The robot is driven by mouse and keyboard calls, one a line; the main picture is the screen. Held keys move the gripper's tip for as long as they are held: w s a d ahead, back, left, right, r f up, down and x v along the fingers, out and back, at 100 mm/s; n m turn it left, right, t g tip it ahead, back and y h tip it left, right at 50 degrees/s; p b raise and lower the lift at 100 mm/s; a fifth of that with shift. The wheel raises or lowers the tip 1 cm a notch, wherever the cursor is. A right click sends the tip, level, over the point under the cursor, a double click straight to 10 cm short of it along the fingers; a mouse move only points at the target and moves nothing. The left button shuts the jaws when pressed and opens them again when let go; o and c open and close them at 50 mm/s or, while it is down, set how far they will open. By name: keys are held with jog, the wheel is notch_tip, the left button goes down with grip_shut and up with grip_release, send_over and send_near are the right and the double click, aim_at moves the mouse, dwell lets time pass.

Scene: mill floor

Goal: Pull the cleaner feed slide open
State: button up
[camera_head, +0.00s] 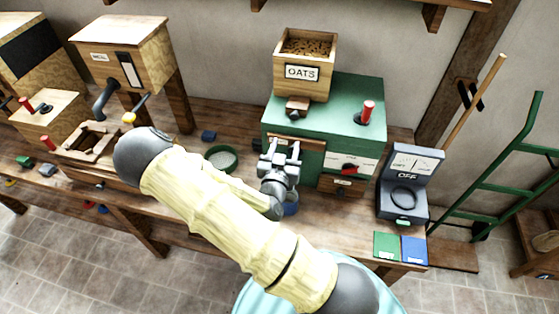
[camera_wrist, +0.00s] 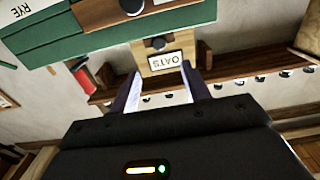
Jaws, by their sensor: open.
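The green cleaner (camera_head: 335,115) stands on the bench with a wooden hopper marked OATS (camera_head: 303,73) on top, filled with grain. What looks like the feed slide (camera_head: 297,105), a small wooden piece with a dark knob, sticks out below the hopper's front. In the wrist view, which is upside down, a dark knob (camera_wrist: 158,43) shows beside the OATS label. My gripper (camera_head: 281,146) is open and empty in front of the cleaner, lower in the picture than the slide. Its fingers (camera_wrist: 160,75) appear apart from the knob. My arm hides part of the bench.
A red-handled lever (camera_head: 367,112) stands on the cleaner's top right. A scale (camera_head: 408,185) reading OFF stands to the right, and a green-rimmed bowl (camera_head: 220,158) lies to the left. A red knob (camera_head: 349,169) is on the cleaner's front.

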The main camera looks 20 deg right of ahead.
jog(key=p+v, duration=0.5)
jog(key=v, duration=0.1)
jog(key=shift+s+a, duration=0.1)
jog(key=shift+a, duration=0.05)
dwell(0.5)
